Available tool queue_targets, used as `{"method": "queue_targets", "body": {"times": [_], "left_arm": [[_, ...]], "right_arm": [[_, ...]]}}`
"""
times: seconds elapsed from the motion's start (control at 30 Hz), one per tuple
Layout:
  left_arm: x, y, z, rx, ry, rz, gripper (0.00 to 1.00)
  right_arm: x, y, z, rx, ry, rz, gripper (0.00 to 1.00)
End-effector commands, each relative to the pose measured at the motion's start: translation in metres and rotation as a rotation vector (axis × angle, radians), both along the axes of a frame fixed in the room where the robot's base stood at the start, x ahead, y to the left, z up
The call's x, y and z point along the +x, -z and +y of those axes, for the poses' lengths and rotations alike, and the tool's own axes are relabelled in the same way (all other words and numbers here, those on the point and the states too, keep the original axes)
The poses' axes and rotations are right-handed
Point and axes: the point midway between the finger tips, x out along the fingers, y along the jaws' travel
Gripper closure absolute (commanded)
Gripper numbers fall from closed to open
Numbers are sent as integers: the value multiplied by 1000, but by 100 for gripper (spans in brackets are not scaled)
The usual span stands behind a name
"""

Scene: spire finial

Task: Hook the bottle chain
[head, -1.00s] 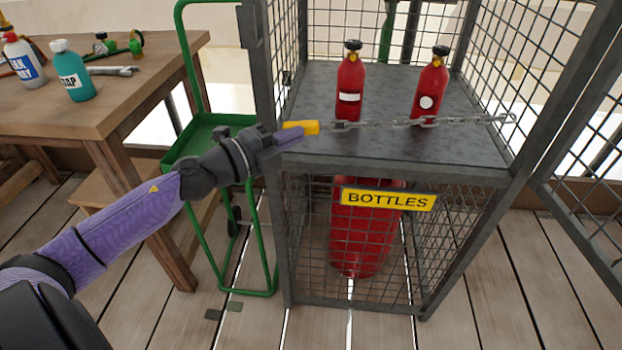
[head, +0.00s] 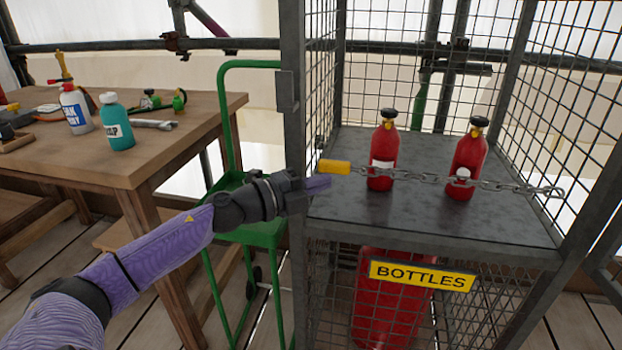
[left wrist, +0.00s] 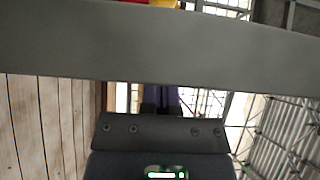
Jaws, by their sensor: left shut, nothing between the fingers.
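The grey chain (head: 420,178) runs across the front of the cage, from the right post to a yellow end piece (head: 334,167) near the left post (head: 293,120). It passes in front of two small red bottles (head: 383,150) (head: 467,160) standing on the cage shelf. My left gripper (head: 318,183) is shut and empty, just below and left of the yellow piece, with a small gap seeming to show. Whether the yellow piece is hooked to the post I cannot tell. In the left wrist view a grey bar (left wrist: 160,45) covers part of my purple fingers (left wrist: 160,96).
A yellow BOTTLES sign (head: 422,276) hangs on the cage front, with a large red cylinder (head: 370,310) behind the mesh. A green trolley (head: 226,90) stands left of the cage. A wooden table (head: 190,150) with bottles and tools is farther left.

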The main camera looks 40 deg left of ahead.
Motion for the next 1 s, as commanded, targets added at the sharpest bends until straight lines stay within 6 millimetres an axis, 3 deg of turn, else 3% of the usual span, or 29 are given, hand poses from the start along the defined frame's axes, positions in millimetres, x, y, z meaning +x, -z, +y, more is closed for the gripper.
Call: {"method": "queue_targets", "body": {"times": [0.3, 0.5, 1.0], "left_arm": [[-60, -6, 18, -5, -3, -1, 100], [-87, -3, 26, -1, -2, 0, 100], [-92, 0, 27, -1, -1, 0, 100]], "right_arm": [[13, -36, -2, -3, -1, -35, 0], [16, -46, -5, -7, -4, -43, 0], [16, -46, -6, -8, -5, -43, 0]]}}
